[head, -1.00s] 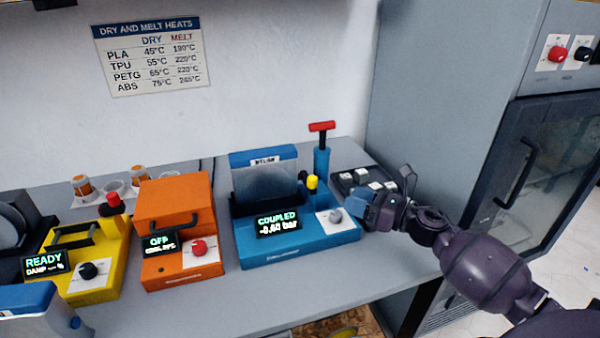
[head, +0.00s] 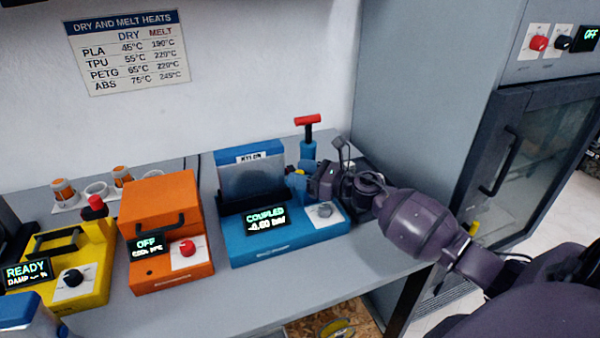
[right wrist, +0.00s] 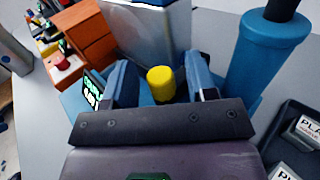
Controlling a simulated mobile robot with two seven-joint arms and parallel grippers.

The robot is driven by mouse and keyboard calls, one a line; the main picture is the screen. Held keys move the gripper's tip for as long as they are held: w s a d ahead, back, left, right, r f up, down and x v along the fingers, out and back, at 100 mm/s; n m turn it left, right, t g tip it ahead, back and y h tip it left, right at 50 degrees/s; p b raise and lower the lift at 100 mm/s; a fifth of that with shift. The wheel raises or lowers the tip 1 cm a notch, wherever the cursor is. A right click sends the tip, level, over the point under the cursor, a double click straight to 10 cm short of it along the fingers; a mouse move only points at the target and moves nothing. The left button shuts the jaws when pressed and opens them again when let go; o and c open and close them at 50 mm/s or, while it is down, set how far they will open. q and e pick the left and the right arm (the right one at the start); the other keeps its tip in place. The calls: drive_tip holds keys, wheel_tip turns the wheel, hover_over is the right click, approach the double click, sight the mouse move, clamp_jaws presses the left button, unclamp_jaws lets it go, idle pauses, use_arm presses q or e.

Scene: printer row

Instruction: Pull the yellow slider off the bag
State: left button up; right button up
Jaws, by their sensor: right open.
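The bag (head: 252,184) is a clear grey pouch under a label, upright in the blue vacuum unit (head: 285,240). Its display reads COUPLED, -0.60 bar. The yellow slider (right wrist: 161,84) is a short upright cylinder beside the bag's right edge. In the head view my right gripper largely hides it. My right gripper (head: 297,178) is open, its blue fingers at the bag's right side. In the right wrist view the fingers (right wrist: 161,80) stand on either side of the slider, with a gap visible on each side. My left gripper is not in view.
A blue pump (head: 308,140) with a red T-handle stands right behind the gripper. An orange box (head: 165,225) and a yellow unit (head: 85,285) stand to the left. In the wrist view a dark tray (right wrist: 290,135) holds labelled blocks. A tall grey cabinet (head: 430,90) rises at right.

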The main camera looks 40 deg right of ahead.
drive_tip(key=shift+w+a, duration=0.2)
drive_tip(key=shift+w, duration=0.05)
clamp_jaws()
drive_tip(key=shift+s+d+f+b, duration=0.15)
drive_tip(key=shift+d+f+b, duration=0.1)
drive_tip(key=shift+d+b, duration=0.4)
drive_tip(key=shift+s+d, duration=0.1)
drive_tip(key=shift+d, duration=0.4)
drive_tip(key=shift+r, duration=0.25)
drive_tip(key=shift+c, duration=1.5)
unclamp_jaws()
drive_tip(key=o, duration=0.3)
drive_tip(key=shift+s+d, duration=0.1)
drive_tip(key=shift+d, duration=0.1)
